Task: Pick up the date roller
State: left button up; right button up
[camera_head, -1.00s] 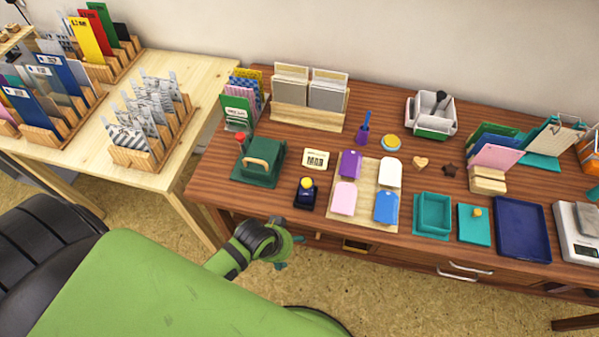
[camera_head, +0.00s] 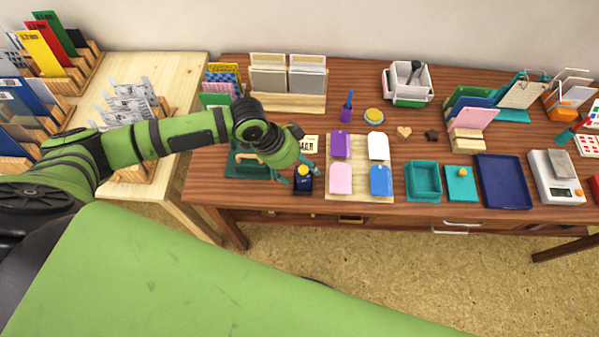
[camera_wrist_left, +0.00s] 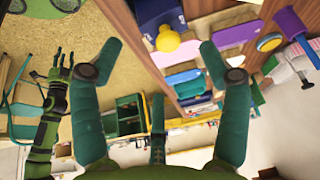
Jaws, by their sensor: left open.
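A small dark-blue stamp device with a yellow knob (camera_head: 303,178), which I take for the date roller, stands upright near the table's front edge. In the left wrist view its yellow knob (camera_wrist_left: 166,40) shows between and beyond the fingertips. My left gripper (camera_head: 300,173) is open and empty, its fingers on either side of the device in the head view. The left wrist view shows the same open fingers (camera_wrist_left: 162,46); contact with the device cannot be made out. My right gripper (camera_wrist_left: 64,66) shows small at the left of the left wrist view; its fingers are too small to judge.
A dark-green press (camera_head: 240,166) stands close to the left, partly hidden by my left arm. A wooden board (camera_head: 360,165) with coloured tags lies to the right. A teal tray (camera_head: 423,180) and a navy tray (camera_head: 504,182) are farther right.

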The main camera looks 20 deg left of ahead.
aim_at(299, 169)
pick_arm(q)
jog(key=shift+w+a+r, duration=0.15)
jog(key=shift+a, duration=0.35)
jog(key=shift+w+a+r, duration=0.1)
jog(key=shift+a+r, duration=0.05)
jog(key=shift+a, duration=0.3)
jog(key=shift+p+x, duration=0.55)
jog(key=shift+x, duration=0.55)
jog(key=shift+p+x, duration=0.55)
jog(key=shift+x, duration=1.85)
jog(key=shift+s+a, duration=0.1)
jog(key=c, duration=1.5)
